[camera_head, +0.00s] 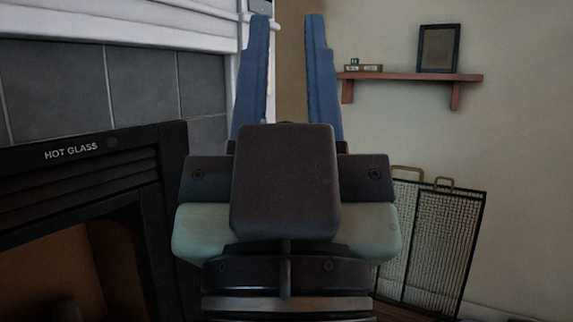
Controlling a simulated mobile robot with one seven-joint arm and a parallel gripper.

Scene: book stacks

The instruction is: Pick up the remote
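My gripper (287,22) is in the middle of the head view, with its two blue fingers pointing up and spread apart. It is open, and nothing shows between the fingers but the wall and white trim behind. I see no remote in this view. The body of my gripper hides part of the scene behind it, including the lower middle.
A fireplace (75,160) marked "HOT GLASS" stands close on the left, with grey tiles (140,85) above. A wooden shelf (425,77) on the right wall holds a picture frame (438,47) and a small block calendar (362,67). A mesh screen (432,240) stands below.

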